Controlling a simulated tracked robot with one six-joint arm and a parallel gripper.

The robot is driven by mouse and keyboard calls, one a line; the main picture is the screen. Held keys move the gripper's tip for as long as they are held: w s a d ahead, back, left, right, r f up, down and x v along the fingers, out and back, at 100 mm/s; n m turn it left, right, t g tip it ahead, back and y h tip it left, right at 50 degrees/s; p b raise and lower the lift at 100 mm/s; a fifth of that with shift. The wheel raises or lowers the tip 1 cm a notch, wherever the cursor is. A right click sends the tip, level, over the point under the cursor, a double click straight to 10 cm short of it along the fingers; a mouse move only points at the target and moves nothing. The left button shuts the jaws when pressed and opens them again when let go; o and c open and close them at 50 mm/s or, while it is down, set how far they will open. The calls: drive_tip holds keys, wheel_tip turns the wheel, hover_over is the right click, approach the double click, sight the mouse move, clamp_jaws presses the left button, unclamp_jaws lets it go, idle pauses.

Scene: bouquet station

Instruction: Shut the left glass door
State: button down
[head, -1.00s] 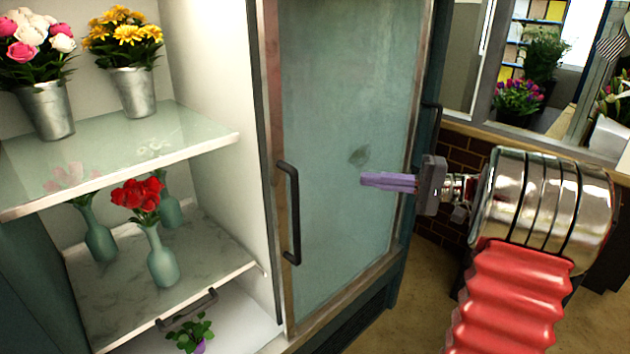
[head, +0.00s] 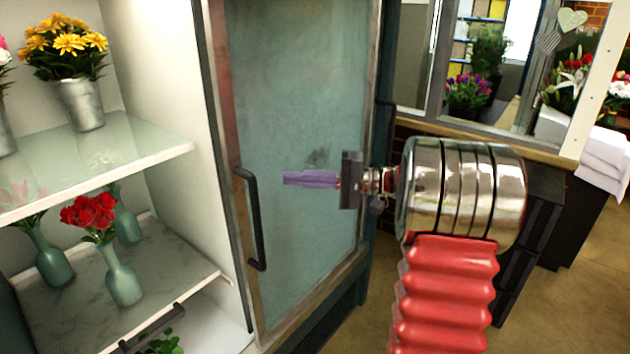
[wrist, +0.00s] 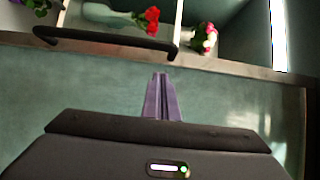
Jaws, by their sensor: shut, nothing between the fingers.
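A glass door (head: 300,110) in a worn metal frame covers the right part of the flower cabinet in the head view. A black upright handle (head: 258,222) stands on its left edge. The left part of the cabinet is open, its shelves exposed. I cannot tell whether this pane is the left door slid across. My gripper (head: 287,178), with purple fingers, is shut and empty, pointing left in front of the pane, to the right of the handle and apart from it. In the wrist view the fingers (wrist: 160,78) point towards the pane's edge, with the handle (wrist: 105,42) ahead to the left.
The open side holds a glass shelf (head: 130,150) with a metal pot of yellow flowers (head: 84,105), and a lower shelf (head: 170,265) with red roses (head: 90,215) in a green vase (head: 121,280). A window counter (head: 480,133) is behind; floor (head: 560,310) is clear at lower right.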

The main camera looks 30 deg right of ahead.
drive_tip(key=shift+w+a, duration=0.15)
drive_tip(key=shift+a, duration=1.25)
drive_tip(key=shift+w+a, duration=0.15)
drive_tip(key=shift+a, duration=1.25)
drive_tip(key=shift+a, duration=0.15)
